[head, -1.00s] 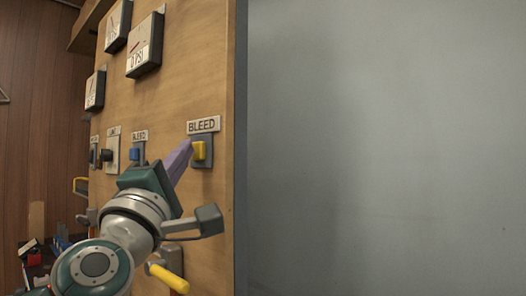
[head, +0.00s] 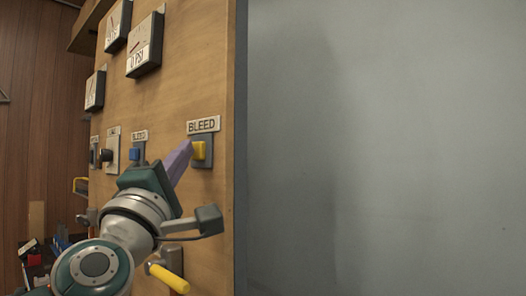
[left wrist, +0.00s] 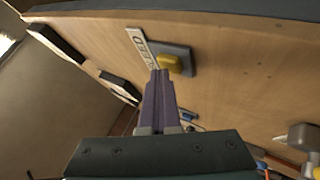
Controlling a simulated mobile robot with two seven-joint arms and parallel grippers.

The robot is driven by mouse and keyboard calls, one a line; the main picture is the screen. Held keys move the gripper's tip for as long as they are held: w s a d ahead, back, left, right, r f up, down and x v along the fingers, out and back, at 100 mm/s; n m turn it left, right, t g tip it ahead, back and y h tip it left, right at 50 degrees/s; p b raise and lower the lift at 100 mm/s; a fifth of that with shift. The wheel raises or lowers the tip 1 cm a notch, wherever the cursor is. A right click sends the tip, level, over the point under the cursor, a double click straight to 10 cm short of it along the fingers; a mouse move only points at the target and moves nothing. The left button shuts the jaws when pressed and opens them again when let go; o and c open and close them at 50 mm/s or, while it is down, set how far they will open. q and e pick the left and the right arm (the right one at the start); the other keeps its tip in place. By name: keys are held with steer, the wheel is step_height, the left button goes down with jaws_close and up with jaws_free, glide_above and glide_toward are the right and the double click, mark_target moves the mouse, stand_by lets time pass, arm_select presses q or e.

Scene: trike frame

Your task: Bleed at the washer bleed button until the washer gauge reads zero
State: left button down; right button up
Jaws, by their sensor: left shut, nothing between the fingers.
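A yellow button (head: 199,150) sits on a grey plate under a label reading BLEED on the wooden panel. My left gripper (head: 189,145) is shut and empty, its purple fingertips at the left side of this button. In the left wrist view the fingertips (left wrist: 160,76) overlap the lower left edge of the yellow button (left wrist: 170,64); whether they press it I cannot tell. Square gauges hang above: a lower right one (head: 145,45), an upper one (head: 118,24) and a left one (head: 95,90). Their markings are too small to tell which is the washer gauge. My right gripper is not in view.
A blue button (head: 136,154) under another BLEED label and a black knob (head: 106,155) sit farther left. A yellow-handled lever (head: 170,278) sticks out below my gripper. The panel's right edge meets a plain grey wall (head: 390,150).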

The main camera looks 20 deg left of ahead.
arm_select(q)
steer(key=shift+s+a+p, duration=0.35)
steer(key=shift+s+p, duration=0.05)
steer(key=shift+s, duration=0.45)
steer(key=shift+s+a+p, duration=0.2)
steer(key=shift+s+a, duration=0.1)
steer(key=shift+s, duration=0.5)
steer(key=shift+s+a+p, duration=0.2)
steer(key=shift+s+a, duration=0.15)
steer(key=shift+s, duration=0.4)
steer(key=shift+s+a+p, duration=0.2)
steer(key=shift+s+a, duration=0.1)
steer(key=shift+s, duration=0.5)
